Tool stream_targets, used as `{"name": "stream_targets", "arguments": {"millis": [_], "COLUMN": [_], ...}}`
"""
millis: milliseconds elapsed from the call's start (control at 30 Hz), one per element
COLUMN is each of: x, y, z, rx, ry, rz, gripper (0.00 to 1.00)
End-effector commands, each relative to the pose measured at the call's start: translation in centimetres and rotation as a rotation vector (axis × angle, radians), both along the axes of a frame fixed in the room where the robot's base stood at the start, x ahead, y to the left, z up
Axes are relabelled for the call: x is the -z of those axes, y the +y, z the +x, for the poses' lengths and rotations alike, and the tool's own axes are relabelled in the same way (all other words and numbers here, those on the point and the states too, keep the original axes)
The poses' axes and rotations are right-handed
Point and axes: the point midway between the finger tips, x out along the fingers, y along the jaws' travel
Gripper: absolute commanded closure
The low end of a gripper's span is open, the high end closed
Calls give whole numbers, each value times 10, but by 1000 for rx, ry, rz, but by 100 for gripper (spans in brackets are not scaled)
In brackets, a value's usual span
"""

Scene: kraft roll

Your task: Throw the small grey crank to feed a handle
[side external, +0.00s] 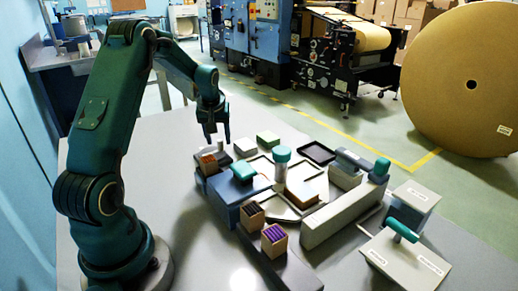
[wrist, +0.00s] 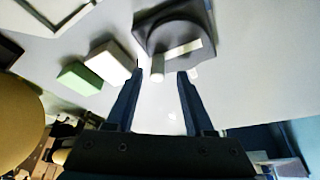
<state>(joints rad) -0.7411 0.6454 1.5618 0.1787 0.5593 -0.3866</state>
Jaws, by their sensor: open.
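The small grey crank (wrist: 183,49) shows in the wrist view as a light grey bar with a short peg, on a dark round disc of a dark grey block (wrist: 150,18). The crank's peg lies in line with the gap between my fingertips. My gripper (wrist: 160,75) is open, with nothing held. In the side view my gripper (side external: 216,137) points down at the far left end of the fixture, just above the crank's spot. The crank is small and mostly hidden there. I cannot tell the height gap exactly.
The table's left part is clear.

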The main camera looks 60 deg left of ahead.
Motion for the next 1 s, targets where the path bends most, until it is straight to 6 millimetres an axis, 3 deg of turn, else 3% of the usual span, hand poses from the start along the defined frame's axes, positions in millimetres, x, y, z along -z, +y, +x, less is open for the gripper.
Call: {"name": "stream_targets", "arguments": {"millis": [333,600,1000], "x": [-2,-52,-100], "y": [-5,-21,-74], "z": [-1,-13,16], "rx": [214,217,373], "ry": [-2,-5,-82], "rz": [0,8,88], "gripper": [47,47,47]}}
